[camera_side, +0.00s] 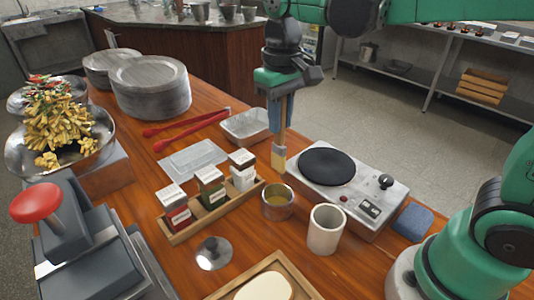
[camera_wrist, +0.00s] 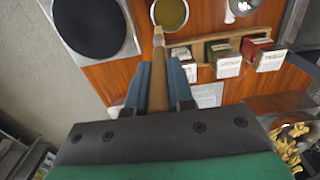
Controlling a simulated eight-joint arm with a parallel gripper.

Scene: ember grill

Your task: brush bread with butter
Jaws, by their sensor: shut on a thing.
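My gripper (camera_side: 280,98) is shut on the wooden handle of a brush (camera_side: 279,150), which hangs upright with its pale bristles down. In the wrist view my gripper (camera_wrist: 160,75) has its blue fingers on both sides of the brush (camera_wrist: 158,42). A small metal pot of yellow butter (camera_side: 278,199) stands on the table just below and in front of the brush tip in the side view; the pot also shows in the wrist view (camera_wrist: 171,14). The bread (camera_side: 265,288) lies on a wooden board (camera_side: 291,268) at the bottom edge, partly cut off.
A hot plate (camera_side: 345,185) is right of the brush, and a white cup (camera_side: 325,229) stands beside the pot. A wooden rack of spice boxes (camera_side: 211,209), a metal lid (camera_side: 210,253), red tongs (camera_side: 187,129) and a metal tray (camera_side: 246,126) are to the left.

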